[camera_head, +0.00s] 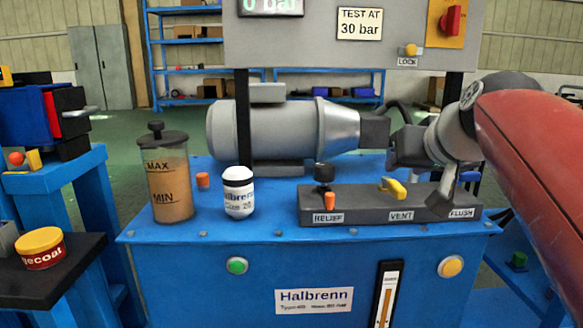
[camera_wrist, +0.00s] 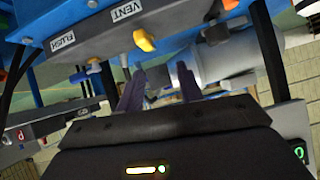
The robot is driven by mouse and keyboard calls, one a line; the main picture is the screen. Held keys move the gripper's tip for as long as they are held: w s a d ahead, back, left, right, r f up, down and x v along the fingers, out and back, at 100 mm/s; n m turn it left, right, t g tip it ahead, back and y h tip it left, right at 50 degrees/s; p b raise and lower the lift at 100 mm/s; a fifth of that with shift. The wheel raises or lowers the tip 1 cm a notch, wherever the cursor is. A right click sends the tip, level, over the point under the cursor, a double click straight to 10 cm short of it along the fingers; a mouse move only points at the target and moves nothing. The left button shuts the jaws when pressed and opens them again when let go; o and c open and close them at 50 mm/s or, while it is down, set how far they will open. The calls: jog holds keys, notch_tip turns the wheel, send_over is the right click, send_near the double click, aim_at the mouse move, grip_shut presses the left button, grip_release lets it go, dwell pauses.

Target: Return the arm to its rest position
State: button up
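My arm reaches in from the right in the head view, with a red link (camera_head: 540,150) and a grey wrist. My gripper (camera_wrist: 122,82) shows in the wrist view as two dark purple fingers, apart with nothing seen between them. In the head view the gripper end is above the right part of the dark valve block (camera_head: 345,205), near the FLUSH label (camera_head: 461,213); contact cannot be told. The yellow VENT handle (camera_head: 393,187) is left of it and also shows in the wrist view (camera_wrist: 144,41).
A grey motor (camera_head: 265,130) stands behind the block on the blue bench (camera_head: 200,270). A grey panel (camera_head: 300,45) hangs above on dark posts. A yellow-lidded tin (camera_head: 40,245) sits on a side table.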

jog(key=s+a+f+g+h, duration=0.1)
jog(key=s+a+f+g, duration=0.15)
jog(key=s+f, duration=0.9)
jog(key=s+a+f+g, duration=0.25)
jog(key=s+f, duration=0.55)
jog(key=f, duration=0.7)
notch_tip(320, 180, up, 14)
jog(key=d+p, duration=0.1)
jog(key=p, duration=1.2)
jog(key=shift+w+f+n+g+p, duration=0.2)
jog(key=shift+w+n+g+p, duration=0.1)
